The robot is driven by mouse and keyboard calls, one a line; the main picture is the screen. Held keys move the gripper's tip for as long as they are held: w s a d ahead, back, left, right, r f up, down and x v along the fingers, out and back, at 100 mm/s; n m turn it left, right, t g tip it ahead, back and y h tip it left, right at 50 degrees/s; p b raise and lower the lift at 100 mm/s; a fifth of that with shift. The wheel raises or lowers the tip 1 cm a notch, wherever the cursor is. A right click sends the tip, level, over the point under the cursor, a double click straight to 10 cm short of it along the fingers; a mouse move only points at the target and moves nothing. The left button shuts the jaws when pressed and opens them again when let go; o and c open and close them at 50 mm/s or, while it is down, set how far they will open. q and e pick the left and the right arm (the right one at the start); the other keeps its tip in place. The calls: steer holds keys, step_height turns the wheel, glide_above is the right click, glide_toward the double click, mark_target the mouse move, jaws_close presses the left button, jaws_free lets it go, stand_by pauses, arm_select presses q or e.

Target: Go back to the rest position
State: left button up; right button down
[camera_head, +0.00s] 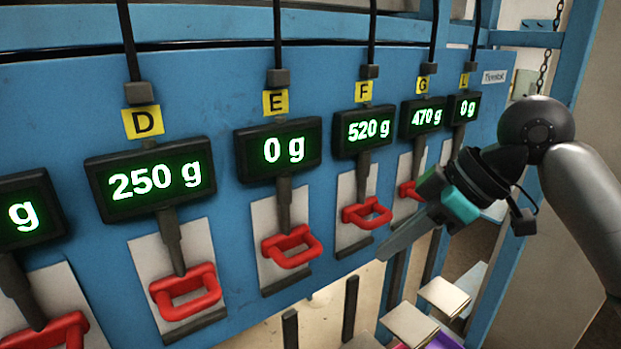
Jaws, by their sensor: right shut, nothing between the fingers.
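My right gripper (385,252) comes in from the right in front of the blue panel, its fingers pointing down and to the left. It is shut with nothing between the fingers. Its tips are near the panel's lower edge, below the red handle (367,213) under label F. Its arm covers part of the area under labels G and L. My left gripper is not in view.
The blue panel (225,90) carries several scale displays: D (150,180) reads 250 g, E (278,150) 0 g, F (364,131) 520 g, G (427,117) 470 g, L (464,107) 0 g. Red handles (290,246) hang below. Pale blocks (408,325) stand lower right.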

steer(key=s+a+f+m+t+h, duration=0.1)
steer(key=s+f+m, duration=0.2)
steer(key=f, duration=0.7)
steer(key=s+a+f+m+h, duration=0.15)
steer(key=s+f, duration=0.25)
steer(key=f, duration=0.7)
steer(key=s+d+f+m+h, duration=0.2)
steer(key=s+d+f+m, duration=0.2)
steer(key=s, duration=0.3)
steer(key=s+d+f+m+h, duration=0.2)
steer(key=s+d+f+m, duration=0.15)
steer(key=s, duration=0.35)
step_height(320, 180, down, 32)
steer(key=s+f+g+b, duration=0.1)
steer(key=s+b, duration=0.1)
steer(key=b, duration=0.8)
steer(key=s+d+f+b, duration=0.1)
steer(key=s+f+b, duration=0.3)
steer(key=s+f, duration=0.3)
steer(key=s+d+f+g+b, duration=0.1)
steer(key=s+f+b, duration=0.3)
steer(key=s+f, duration=0.4)
step_height(320, 180, down, 8)
steer(key=shift+s+d+r+n+g+b, duration=0.2)
steer(key=shift+d+n+g+b, duration=0.1)
steer(key=shift+d+n+b, duration=0.15)
